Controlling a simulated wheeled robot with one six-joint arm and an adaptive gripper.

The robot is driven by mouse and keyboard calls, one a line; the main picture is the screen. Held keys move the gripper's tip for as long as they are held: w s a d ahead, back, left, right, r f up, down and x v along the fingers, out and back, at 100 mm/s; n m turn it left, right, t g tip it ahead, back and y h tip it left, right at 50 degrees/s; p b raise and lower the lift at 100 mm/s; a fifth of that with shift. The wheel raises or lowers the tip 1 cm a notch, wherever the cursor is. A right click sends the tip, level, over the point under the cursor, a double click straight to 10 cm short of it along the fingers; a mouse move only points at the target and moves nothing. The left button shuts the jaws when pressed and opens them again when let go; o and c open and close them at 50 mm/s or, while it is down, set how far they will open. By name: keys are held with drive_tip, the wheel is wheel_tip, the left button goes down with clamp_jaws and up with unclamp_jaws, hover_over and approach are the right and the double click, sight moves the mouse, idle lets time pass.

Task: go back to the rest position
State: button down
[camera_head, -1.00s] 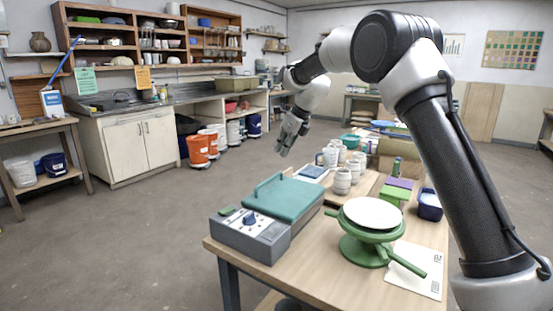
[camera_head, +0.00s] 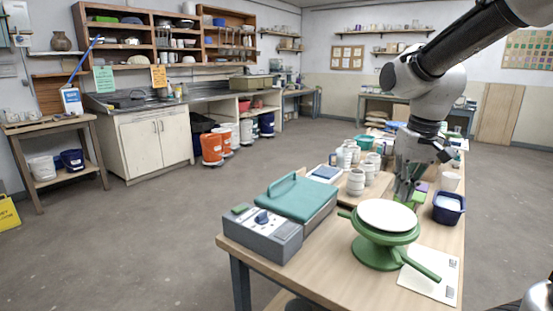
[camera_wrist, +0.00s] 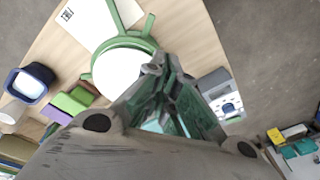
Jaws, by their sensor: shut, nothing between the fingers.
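My gripper (camera_head: 405,190) points down above the wooden table (camera_head: 330,262), behind the green wheel stand with a white round top (camera_head: 387,216) in the head view. Its fingers are shut with nothing between them. In the wrist view my gripper (camera_wrist: 158,65) reaches over the edge of the white top (camera_wrist: 118,72). The green and purple blocks (camera_wrist: 72,100) lie to the left of the fingers there. The fingers hide part of the table and of the things below. I cannot tell the exact height of the fingertips above the table.
A grey device with a teal lid (camera_head: 290,208) stands at the table's left front. White jars (camera_head: 356,182) and a dark blue tub (camera_head: 448,208) stand near my gripper. Orange and white buckets (camera_head: 212,148) stand by the far counter. The floor left of the table is clear.

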drive_tip(key=s+d+r+t, duration=0.1)
drive_tip(key=s+d, duration=0.2)
drive_tip(key=s, duration=0.4)
drive_tip(key=s+d+r+t, duration=0.1)
drive_tip(key=s+d, duration=0.3)
drive_tip(key=s, duration=0.4)
drive_tip(key=shift+s+d+r+t+h, duration=0.15)
drive_tip(key=shift+s+r+t+h, duration=0.1)
drive_tip(key=shift+r+t+h, duration=0.25)
drive_tip(key=shift+f, duration=0.1)
